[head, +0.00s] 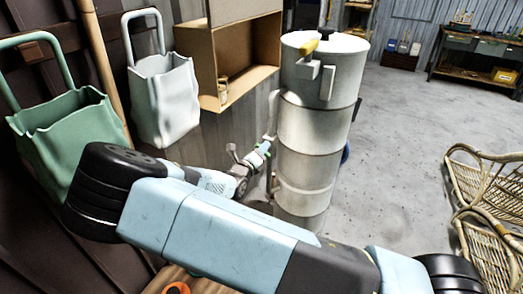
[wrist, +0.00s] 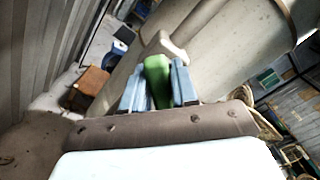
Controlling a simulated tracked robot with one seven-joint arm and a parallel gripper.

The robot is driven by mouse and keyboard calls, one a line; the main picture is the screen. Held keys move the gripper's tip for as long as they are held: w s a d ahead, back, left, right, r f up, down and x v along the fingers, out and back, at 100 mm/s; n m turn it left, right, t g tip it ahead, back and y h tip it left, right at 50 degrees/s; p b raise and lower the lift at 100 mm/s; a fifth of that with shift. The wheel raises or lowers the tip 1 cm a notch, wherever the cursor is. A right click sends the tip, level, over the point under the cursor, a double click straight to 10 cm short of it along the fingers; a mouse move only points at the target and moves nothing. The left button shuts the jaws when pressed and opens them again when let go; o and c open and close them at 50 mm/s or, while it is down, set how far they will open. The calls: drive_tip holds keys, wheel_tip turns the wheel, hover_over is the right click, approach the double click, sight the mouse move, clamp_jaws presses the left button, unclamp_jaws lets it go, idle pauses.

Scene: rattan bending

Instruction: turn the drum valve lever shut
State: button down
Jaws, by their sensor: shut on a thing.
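The drum (head: 309,150) is a tall pale cylinder standing right of the middle in the head view; its curved side also shows in the wrist view (wrist: 225,50). The valve lever (wrist: 157,72) has a green grip, seen between my blue fingers in the wrist view. My gripper (wrist: 160,88) is shut on this green grip, beside the drum's wall. In the head view my gripper (head: 264,149) is small, at the drum's left side, and only specks of green show there. The lever's pivot and exact angle are hard to make out.
A yellow handle (head: 308,47) sits near the drum's top. A white bag (head: 164,100) and a green bag (head: 68,130) hang at left, beside an open wooden cabinet (head: 268,45). Rattan chairs (head: 490,205) stand at right. The grey floor (head: 410,130) between is clear.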

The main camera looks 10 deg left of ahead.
drive_tip(key=n, duration=0.3)
drive_tip(key=shift+f+n, duration=0.15)
drive_tip(key=shift+n, duration=0.15)
drive_tip(key=n, duration=0.4)
drive_tip(key=shift+f, duration=0.15)
drive_tip(key=shift+n, duration=0.3)
drive_tip(key=c, duration=1)
unclamp_jaws()
drive_tip(key=shift+o, duration=0.2)
drive_tip(key=shift+a, duration=0.1)
drive_tip(key=v, duration=1.4)
